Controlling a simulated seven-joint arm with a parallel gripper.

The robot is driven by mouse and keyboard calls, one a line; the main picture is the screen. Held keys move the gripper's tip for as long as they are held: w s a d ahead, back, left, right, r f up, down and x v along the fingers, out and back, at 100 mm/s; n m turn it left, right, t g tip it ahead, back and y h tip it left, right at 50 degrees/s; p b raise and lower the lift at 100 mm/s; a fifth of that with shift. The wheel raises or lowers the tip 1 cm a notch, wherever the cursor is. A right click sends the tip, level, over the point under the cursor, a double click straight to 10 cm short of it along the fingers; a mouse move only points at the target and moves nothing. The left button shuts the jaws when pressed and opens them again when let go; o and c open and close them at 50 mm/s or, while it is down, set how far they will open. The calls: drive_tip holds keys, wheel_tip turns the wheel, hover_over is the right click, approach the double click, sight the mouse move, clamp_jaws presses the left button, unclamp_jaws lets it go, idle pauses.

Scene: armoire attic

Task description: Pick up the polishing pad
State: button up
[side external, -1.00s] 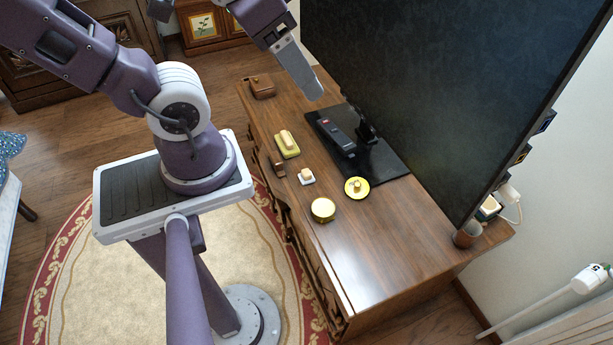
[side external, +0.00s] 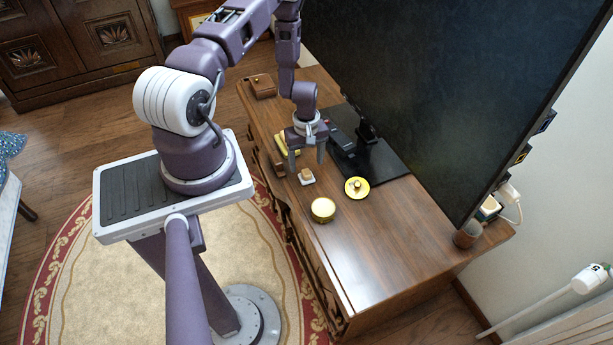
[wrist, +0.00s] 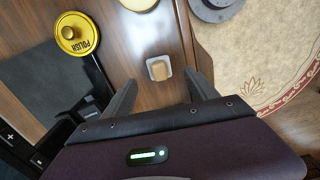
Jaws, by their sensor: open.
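A small white pad with a tan block on top, which looks like the polishing pad (side external: 306,178), lies on the wooden cabinet top near its front edge. In the wrist view the pad (wrist: 158,69) shows between and just beyond the fingertips. My gripper (side external: 307,163) points down, open and empty, above and close to the pad. No contact with it can be seen. A yellow disc lettered POLISH (wrist: 77,34) with a round knob lies apart from the pad; it also shows in the side view (side external: 357,188).
A gold round tin (side external: 323,210) stands near the pad. A yellow block (side external: 281,146) is partly hidden behind my gripper. The large screen (side external: 440,90) rises at the right on a black base (side external: 378,165). A brown box (side external: 262,86) sits at the back left.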

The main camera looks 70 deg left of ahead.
sight(307, 173)
wheel_tip(307, 173, down, 6)
drive_tip(key=c, duration=1.4)
